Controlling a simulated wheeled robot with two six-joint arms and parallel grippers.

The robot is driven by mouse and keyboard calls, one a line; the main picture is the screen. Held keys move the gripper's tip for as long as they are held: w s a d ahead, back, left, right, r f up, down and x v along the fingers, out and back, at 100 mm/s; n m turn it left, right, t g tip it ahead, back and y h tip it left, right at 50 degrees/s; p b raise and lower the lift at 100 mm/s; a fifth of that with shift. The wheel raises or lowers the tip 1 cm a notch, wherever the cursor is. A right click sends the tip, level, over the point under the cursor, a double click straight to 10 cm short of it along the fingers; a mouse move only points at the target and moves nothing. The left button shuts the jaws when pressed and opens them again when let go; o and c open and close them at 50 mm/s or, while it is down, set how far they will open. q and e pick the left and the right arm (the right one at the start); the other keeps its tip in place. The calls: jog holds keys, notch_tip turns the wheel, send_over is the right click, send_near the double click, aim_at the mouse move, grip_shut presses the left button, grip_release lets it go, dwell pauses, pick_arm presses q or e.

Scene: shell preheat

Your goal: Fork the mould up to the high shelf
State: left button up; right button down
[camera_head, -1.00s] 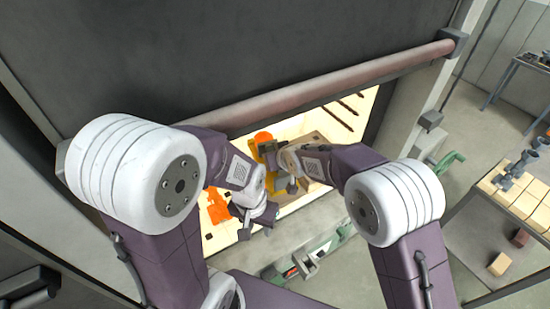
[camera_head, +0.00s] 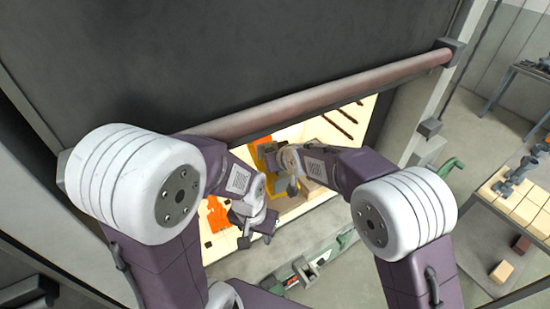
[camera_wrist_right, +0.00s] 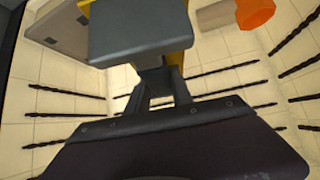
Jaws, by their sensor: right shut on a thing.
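My right gripper (camera_head: 288,171) reaches through the furnace opening; in the right wrist view it (camera_wrist_right: 155,92) is shut on a dark grey block (camera_wrist_right: 140,35). A yellow part (camera_wrist_right: 168,80) shows just behind that block, and yellow also shows beside the gripper in the head view (camera_head: 275,188). Whether block and yellow part are one tool I cannot tell. My left gripper (camera_head: 257,238) hangs at the opening's front edge, its dark fingers apart and empty. A brownish slab (camera_wrist_right: 70,40) and a tan block (camera_wrist_right: 215,16) show inside; I cannot tell which is the mould.
The furnace's dark door (camera_head: 240,60) and reddish bar (camera_head: 320,95) are above the opening. Dark rods (camera_wrist_right: 225,66) line the cream walls. An orange piece (camera_wrist_right: 256,13) and orange shapes (camera_head: 217,215) are inside. A table with tan blocks (camera_head: 515,200) stands at right.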

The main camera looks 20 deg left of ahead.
jog(key=shift+r, duration=0.15)
jog(key=shift+r, duration=1)
